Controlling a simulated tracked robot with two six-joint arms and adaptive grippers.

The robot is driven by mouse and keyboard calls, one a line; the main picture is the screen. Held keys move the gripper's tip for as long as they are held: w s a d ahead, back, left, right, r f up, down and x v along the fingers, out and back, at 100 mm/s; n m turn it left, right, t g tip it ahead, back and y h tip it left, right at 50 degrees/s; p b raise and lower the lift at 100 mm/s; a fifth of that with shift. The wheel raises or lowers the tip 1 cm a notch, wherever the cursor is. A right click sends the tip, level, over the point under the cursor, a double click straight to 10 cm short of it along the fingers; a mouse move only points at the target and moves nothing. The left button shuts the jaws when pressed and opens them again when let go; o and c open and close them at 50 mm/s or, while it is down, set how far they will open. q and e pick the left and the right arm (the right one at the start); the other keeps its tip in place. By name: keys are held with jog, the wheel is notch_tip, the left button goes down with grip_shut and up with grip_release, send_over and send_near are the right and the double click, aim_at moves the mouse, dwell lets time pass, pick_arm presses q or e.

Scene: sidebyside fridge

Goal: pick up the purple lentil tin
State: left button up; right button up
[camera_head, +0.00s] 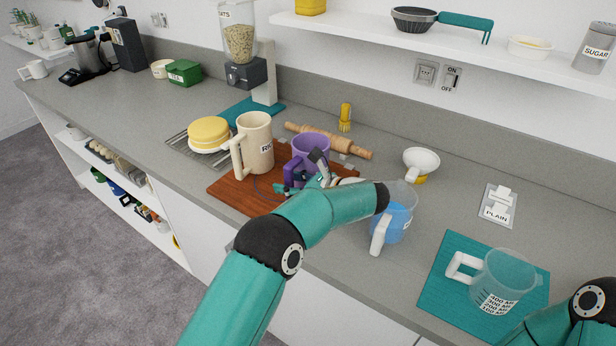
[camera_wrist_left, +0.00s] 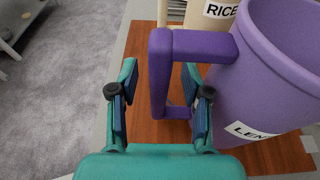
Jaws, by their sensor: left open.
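The purple lentil tin (camera_head: 312,151) stands upright on the wooden board (camera_head: 235,193), its handle toward the left. In the left wrist view the tin (camera_wrist_left: 275,75) fills the right side, its label partly cut off, reading "LEN". Its purple handle (camera_wrist_left: 160,85) reaches between the fingers of my left gripper (camera_wrist_left: 160,110), which is open around it, with gaps visible on both sides. In the head view my left gripper (camera_head: 300,184) is at the tin's front left, partly hidden by my wrist. My right arm shows at the lower right corner; its gripper is out of view.
A cream rice tin (camera_head: 254,143) stands close to the left of the lentil tin. A rolling pin (camera_head: 330,140) lies behind. A jug of blue liquid (camera_head: 393,222) is just right of my left wrist. A clear measuring jug (camera_head: 503,278) stands on a teal mat (camera_head: 440,283).

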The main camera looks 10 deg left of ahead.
pick_arm(q)
grip_shut()
jog(key=shift+r, duration=0.1)
dwell(0.4)
jog(key=shift+w+r, duration=0.1)
jog(key=shift+r, duration=0.6)
notch_tip(320, 180, up, 11)
jog(key=shift+f+b, duration=0.1)
jog(key=shift+b, duration=0.25)
notch_tip(320, 180, up, 8)
jog(key=p, duration=0.2)
jog(key=shift+f, duration=0.15)
